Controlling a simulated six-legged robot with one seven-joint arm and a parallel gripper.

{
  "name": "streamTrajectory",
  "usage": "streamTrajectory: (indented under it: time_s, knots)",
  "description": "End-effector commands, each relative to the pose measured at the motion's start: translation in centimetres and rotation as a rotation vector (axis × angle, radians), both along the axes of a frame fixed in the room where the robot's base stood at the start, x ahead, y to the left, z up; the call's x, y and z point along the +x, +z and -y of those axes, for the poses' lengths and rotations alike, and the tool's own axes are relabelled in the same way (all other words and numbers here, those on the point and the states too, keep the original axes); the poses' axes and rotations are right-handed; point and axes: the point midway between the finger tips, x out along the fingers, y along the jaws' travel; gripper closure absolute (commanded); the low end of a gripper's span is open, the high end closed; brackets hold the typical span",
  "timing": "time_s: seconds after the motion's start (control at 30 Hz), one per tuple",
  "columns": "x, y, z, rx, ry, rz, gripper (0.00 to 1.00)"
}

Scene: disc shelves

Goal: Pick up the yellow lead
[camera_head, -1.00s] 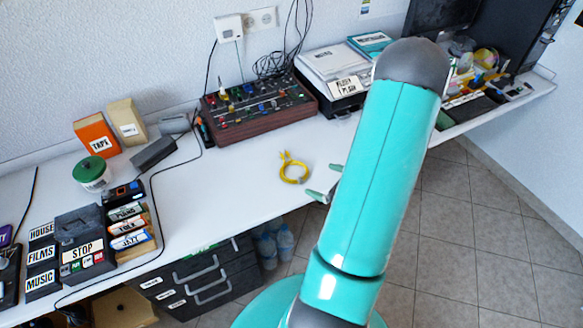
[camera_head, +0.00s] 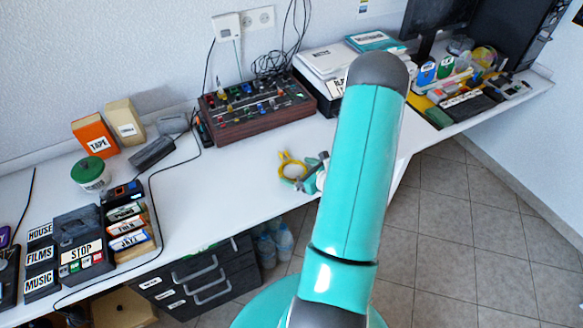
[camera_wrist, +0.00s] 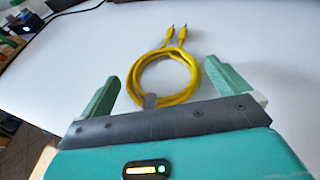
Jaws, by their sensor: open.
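The yellow lead (camera_head: 289,165) lies coiled on the white table, close to its front edge. In the wrist view the yellow lead (camera_wrist: 172,75) shows as a loop with two plugs pointing away from me. A small grey piece sits on the near side of the loop. My gripper (camera_wrist: 168,82) is open, with one green finger on each side of the coil's near part. The plugs reach beyond the fingertips. In the head view my gripper (camera_head: 305,174) is at the lead, partly hidden by my arm. I cannot tell whether the fingers touch the table.
A mixer box (camera_head: 258,108) with coloured knobs stands behind the lead. Black and labelled boxes (camera_head: 82,245) are on the left. The white table (camera_head: 225,180) is clear left of the lead.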

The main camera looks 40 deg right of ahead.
Motion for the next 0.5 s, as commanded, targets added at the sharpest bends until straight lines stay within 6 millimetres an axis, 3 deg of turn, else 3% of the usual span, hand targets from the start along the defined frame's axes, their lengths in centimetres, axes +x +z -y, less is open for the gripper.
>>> streamTrajectory:
  time_s: [0.1,0.33,0.5]
  knots:
    - [1.34,-0.61,-0.03,0.000,0.000,0.000,0.00]
    - [1.56,-0.67,-0.03,0.000,0.000,0.000,0.00]
    - [1.54,-0.66,-0.02,0.000,0.000,0.000,0.31]
